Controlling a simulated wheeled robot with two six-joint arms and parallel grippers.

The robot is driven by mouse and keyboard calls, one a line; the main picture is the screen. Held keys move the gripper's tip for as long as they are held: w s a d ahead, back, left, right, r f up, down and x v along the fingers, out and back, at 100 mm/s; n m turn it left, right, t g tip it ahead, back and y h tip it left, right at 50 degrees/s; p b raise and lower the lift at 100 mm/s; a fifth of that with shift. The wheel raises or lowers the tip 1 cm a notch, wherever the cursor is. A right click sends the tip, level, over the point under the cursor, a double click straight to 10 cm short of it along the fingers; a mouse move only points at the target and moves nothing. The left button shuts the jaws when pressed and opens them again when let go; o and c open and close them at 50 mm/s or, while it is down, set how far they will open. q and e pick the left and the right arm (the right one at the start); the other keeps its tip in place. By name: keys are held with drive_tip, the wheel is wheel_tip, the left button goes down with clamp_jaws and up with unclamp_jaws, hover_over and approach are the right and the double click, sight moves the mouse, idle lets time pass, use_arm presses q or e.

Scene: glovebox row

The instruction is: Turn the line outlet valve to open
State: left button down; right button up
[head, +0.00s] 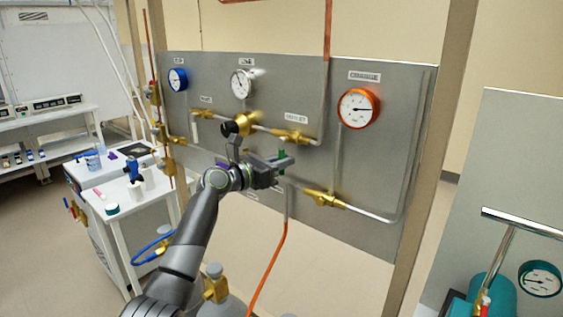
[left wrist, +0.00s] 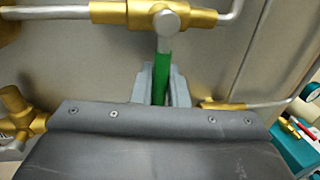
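The valve panel (head: 220,165) carries several brass valves under small labels that are too blurred to read surely. One brass valve (head: 297,136), right of centre, has a green handle (head: 282,153) pointing down. In the left wrist view this green handle (left wrist: 161,75) hangs from a silver cap on the brass body (left wrist: 115,13). My left gripper (head: 284,162) is at this handle, and its fingers (left wrist: 161,88) stand close on both sides of it, seemingly touching. The handle's lower end is hidden behind the gripper. My right gripper is not in view.
A black-knobbed regulator (head: 230,128) sits just above my left wrist. Another brass valve (head: 324,198) lies lower right. Blue-, white- and orange-rimmed gauges (head: 359,108) line the panel top. An orange hose (head: 268,268) hangs below. A white cart (head: 118,205) stands left.

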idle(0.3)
use_arm(q)
drive_tip(key=n+p, duration=0.1)
drive_tip(key=p, duration=0.2)
drive_tip(key=s+d+n+p, duration=0.1)
drive_tip(key=n+p, duration=0.1)
drive_tip(key=p, duration=0.2)
drive_tip(key=d+r+n+t+p, duration=0.1)
drive_tip(key=n+p, duration=0.1)
drive_tip(key=p, duration=0.1)
drive_tip(key=shift+s, duration=0.2)
drive_tip(key=shift+s+d+n+p, duration=0.2)
drive_tip(key=shift+d+n+p, duration=0.05)
drive_tip(key=shift+n+p, duration=1)
drive_tip(key=c, duration=1.5)
unclamp_jaws()
drive_tip(key=shift+c, duration=0.2)
